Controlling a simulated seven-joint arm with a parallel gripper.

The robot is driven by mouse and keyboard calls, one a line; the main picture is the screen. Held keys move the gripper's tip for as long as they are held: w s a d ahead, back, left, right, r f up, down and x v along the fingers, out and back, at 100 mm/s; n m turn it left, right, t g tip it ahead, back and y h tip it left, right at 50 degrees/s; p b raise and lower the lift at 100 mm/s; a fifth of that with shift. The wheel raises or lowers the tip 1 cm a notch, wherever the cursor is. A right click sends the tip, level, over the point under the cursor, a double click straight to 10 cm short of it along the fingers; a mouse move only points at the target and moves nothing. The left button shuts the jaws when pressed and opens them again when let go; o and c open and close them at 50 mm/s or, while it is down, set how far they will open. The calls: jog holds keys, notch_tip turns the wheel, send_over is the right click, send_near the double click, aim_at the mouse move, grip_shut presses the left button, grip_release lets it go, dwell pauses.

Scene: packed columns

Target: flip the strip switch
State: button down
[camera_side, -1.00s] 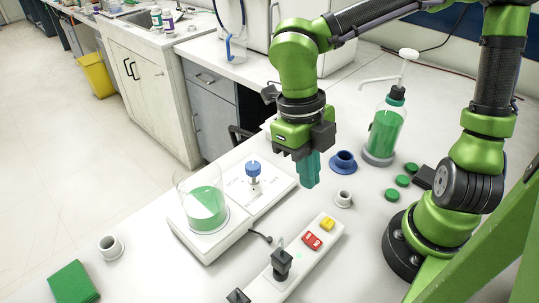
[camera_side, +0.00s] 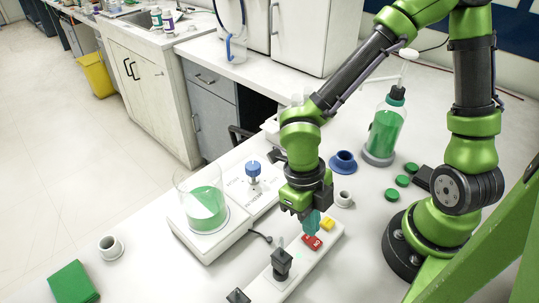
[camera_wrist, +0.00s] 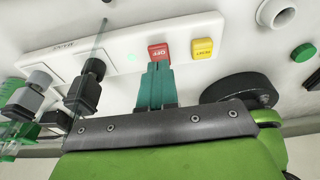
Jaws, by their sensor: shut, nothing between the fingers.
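The white power strip (camera_side: 296,268) lies on the bench. It carries a red rocker switch (camera_side: 311,242) marked OFF and a yellow button (camera_side: 328,224) beside it. In the wrist view the red switch (camera_wrist: 158,53) and the yellow button (camera_wrist: 202,48) are both clear. My gripper (camera_side: 312,229) is shut and empty, pointing down over the strip at the red switch. In the wrist view its teal fingertips (camera_wrist: 157,68) are together right at the near edge of the red switch. I cannot tell whether they touch it.
Black plugs (camera_side: 281,262) stand in the strip, left of my gripper. A stirrer with a beaker of green liquid (camera_side: 206,207) is to the left. A small white cup (camera_side: 344,198) and a blue holder (camera_side: 343,161) stand behind. A green wash bottle (camera_side: 385,127) is at back right.

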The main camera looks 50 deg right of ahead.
jog(key=shift+w+f, duration=0.1)
jog(key=shift+f, duration=0.65)
